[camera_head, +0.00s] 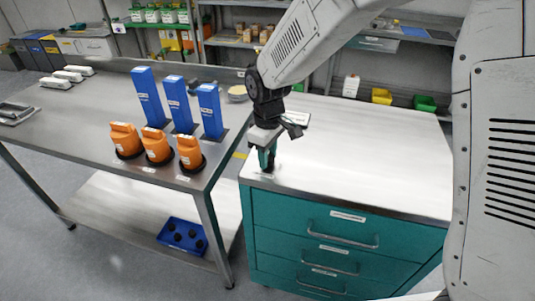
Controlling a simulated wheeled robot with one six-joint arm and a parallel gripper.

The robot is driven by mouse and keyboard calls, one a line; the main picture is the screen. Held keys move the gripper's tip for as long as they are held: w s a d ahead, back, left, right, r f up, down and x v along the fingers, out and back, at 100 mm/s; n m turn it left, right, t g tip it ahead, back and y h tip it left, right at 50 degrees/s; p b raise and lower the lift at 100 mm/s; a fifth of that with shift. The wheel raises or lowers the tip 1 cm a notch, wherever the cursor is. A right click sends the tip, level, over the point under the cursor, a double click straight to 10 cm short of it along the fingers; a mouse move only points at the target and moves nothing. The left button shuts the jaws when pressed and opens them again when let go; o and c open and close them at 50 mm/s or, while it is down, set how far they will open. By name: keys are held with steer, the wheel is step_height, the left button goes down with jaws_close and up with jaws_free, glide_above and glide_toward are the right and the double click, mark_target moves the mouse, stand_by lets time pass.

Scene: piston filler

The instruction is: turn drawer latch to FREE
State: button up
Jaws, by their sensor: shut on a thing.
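A teal drawer cabinet (290,218) with a pale top stands at the centre right, with three labelled drawers and bar handles. My gripper (267,168) points down at the cabinet top near its front left corner. It is shut on a small dark part there, which I take for the drawer latch (268,177). The fingers hide most of this part, and its turn position cannot be read. All three drawers look closed.
A steel bench (95,140) on the left holds blue boxes (181,104) and orange containers (157,146). A blue bin (182,236) sits on its lower shelf. The right part of the cabinet top is clear. Shelving stands behind.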

stand_by(0.3)
steer(key=o, duration=1)
steer(key=shift+r, duration=0.1)
step_height(320, 180, up, 8)
steer(key=shift+f, duration=0.1)
steer(key=s+d+r+m, duration=0.3)
steer(key=s+d, duration=0.4)
steer(key=s, duration=0.2)
steer(key=s+d+r+m+t, duration=0.1)
steer(key=s+d+r+m, duration=0.2)
steer(key=s+d, duration=0.5)
steer(key=s+d+r+m, duration=0.4)
steer(key=s+d, duration=0.3)
steer(key=s, duration=0.3)
steer(key=shift+d+m, duration=0.35)
steer(key=shift+m, duration=0.25)
